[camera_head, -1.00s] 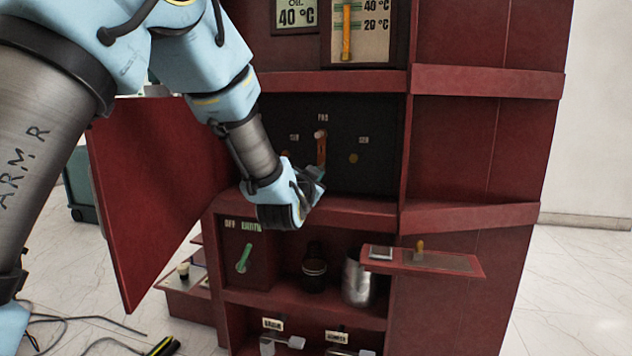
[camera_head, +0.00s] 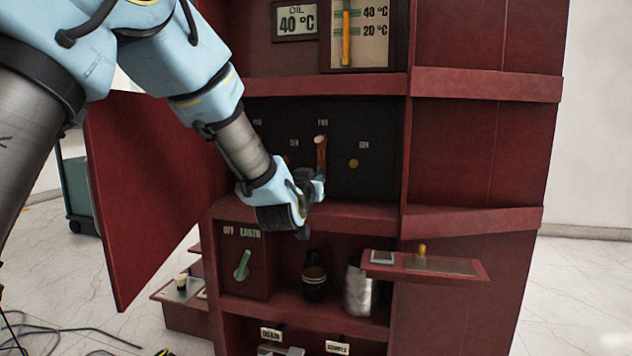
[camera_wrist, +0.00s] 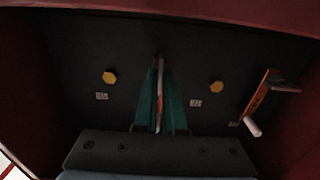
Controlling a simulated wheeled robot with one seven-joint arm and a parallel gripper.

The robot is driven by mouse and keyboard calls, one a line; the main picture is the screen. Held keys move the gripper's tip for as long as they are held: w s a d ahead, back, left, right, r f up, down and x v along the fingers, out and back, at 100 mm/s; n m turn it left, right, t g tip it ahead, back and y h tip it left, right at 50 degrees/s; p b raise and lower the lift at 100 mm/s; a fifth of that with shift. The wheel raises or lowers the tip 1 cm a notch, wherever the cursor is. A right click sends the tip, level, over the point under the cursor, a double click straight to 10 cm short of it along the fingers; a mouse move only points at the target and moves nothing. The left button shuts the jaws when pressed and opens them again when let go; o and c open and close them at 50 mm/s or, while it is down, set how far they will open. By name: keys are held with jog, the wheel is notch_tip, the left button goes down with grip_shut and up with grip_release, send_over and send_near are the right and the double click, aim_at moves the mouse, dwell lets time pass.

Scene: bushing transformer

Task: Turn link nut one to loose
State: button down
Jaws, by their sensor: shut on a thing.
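Two yellow hex nuts sit on the dark panel in the wrist view, the left nut (camera_wrist: 109,77) and the right nut (camera_wrist: 216,87). One nut (camera_head: 353,163) shows in the head view right of the upright orange link bar (camera_head: 321,152); the other is hidden by my arm. Which is nut one I cannot tell. My gripper (camera_head: 316,187) is at the lower end of that bar. In the wrist view its green fingers (camera_wrist: 160,72) close on an orange and white bar (camera_wrist: 159,100) between the two nuts, apart from both.
A second orange bar with a white handle (camera_wrist: 262,100) projects at the right in the wrist view. The open red door (camera_head: 155,190) stands left of my arm. A small shelf (camera_head: 430,264) juts out below right. A green earth switch (camera_head: 242,265) is below left.

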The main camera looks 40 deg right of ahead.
dwell(0.3)
jog(key=c, duration=1)
grip_release()
jog(key=shift+a, duration=0.1)
jog(key=p+v, duration=0.1)
jog(key=v, duration=0.9)
jog(key=shift+s+a, duration=0.2)
jog(key=shift+a, duration=0.05)
jog(key=shift+f, duration=0.1)
